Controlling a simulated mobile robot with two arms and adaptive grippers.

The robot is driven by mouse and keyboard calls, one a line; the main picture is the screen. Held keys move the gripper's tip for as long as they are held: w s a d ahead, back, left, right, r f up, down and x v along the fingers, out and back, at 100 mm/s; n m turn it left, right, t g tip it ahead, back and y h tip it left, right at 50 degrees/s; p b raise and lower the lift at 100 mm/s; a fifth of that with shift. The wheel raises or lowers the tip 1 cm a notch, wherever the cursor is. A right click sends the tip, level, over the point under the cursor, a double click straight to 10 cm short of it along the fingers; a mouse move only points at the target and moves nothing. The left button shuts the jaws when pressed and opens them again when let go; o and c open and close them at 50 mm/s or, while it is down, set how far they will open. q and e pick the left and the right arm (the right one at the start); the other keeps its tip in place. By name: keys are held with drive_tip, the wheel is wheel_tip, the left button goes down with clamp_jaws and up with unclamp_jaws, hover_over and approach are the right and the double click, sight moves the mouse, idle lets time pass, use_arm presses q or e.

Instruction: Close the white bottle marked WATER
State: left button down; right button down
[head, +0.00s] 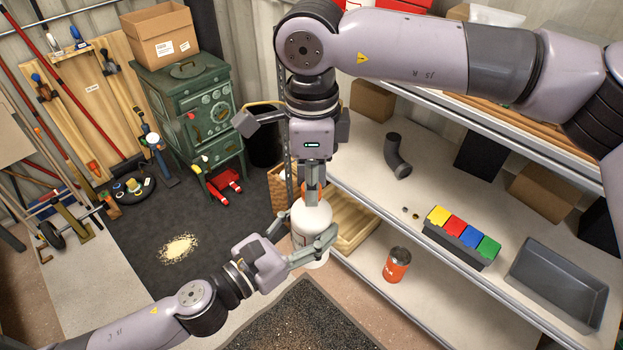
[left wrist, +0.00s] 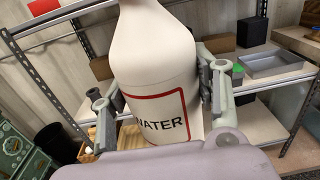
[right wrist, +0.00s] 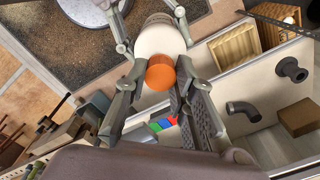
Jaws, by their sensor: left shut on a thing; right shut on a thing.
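The white bottle marked WATER (head: 311,222) stands upright in the head view. Its red-framed label (left wrist: 160,120) faces the left wrist view. My left gripper (head: 312,248) is shut around the bottle's body from the side. My right gripper (head: 312,196) points down from above at the bottle's top. In the right wrist view an orange cap (right wrist: 160,72) is between its fingers, over the white bottle (right wrist: 158,38). The fingers hide the neck in the head view, so I cannot tell how the cap sits on it.
A shelf (head: 362,185) to the right bears a block tray (head: 455,255), a grey bin (head: 555,285) and a bent pipe (head: 397,155). An orange tumbler (head: 397,265) stands on the lower level. A green stove (head: 190,95) is at back left. A dark mat (head: 290,325) lies below.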

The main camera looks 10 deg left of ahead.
drive_tip(key=c, duration=1.3)
unclamp_jaws()
wheel_tip(320, 180, up, 12)
